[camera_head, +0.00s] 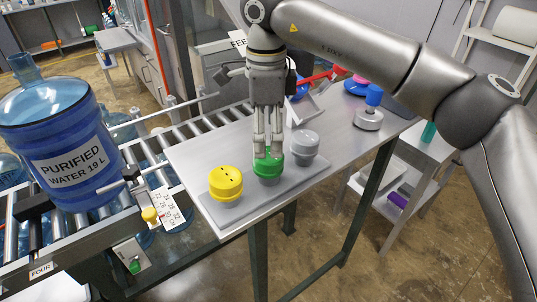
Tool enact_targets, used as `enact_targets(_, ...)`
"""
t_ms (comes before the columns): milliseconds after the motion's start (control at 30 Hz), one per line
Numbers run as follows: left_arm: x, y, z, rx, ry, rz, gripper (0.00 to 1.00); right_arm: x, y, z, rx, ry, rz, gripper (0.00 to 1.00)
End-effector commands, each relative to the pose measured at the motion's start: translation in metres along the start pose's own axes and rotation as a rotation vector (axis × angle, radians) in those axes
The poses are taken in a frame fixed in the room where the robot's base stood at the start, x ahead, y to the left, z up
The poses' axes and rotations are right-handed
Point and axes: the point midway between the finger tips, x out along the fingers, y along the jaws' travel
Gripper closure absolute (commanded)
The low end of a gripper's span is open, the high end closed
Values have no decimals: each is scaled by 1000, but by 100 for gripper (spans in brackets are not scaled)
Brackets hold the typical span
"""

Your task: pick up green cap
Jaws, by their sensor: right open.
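The green cap (267,168) sits in the middle of a grey tray (222,218) on the metal table, between a yellow cap (226,182) and a grey cap (305,144). My right gripper (268,150) points straight down just over the green cap. Its fingers are open, with the fingertips at the cap's top. They partly cover the cap's upper side, and I cannot tell whether they touch it. My left gripper is not in view.
A large blue water jug (60,140) stands on the roller conveyor (185,133) at the left. A grey item with a blue top (370,112) stands at the table's far right.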

Motion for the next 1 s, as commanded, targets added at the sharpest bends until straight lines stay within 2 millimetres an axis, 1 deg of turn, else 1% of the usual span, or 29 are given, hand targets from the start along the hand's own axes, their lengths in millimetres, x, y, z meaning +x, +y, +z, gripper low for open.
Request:
enact_targets(100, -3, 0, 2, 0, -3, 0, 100, 10, 1, 0, -1, -3, 1, 17)
enact_targets(167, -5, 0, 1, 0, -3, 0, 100, 13, 1, 0, -2, -2, 1, 17)
enact_targets(233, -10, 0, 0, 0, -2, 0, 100, 18, 2, 0, -2, -2, 2, 17)
enact_targets(400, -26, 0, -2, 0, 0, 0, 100, 40, 5, 0, -2, -3, 4, 17)
enact_targets(533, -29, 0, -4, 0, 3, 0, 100, 58, 4, 0, -1, -3, 2, 17)
enact_targets(633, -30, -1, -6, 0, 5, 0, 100, 63, 4, 1, -1, -5, 0, 17)
enact_targets(800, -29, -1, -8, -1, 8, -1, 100, 64, 4, 1, -1, -5, -1, 17)
enact_targets(833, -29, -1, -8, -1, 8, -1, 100, 64, 4, 1, -1, -5, 0, 18)
enact_targets(867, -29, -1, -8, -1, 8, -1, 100, 64, 4, 1, -1, -5, 0, 22)
enact_targets(1000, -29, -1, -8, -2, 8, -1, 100, 64, 4, 1, -1, -5, 0, 40)
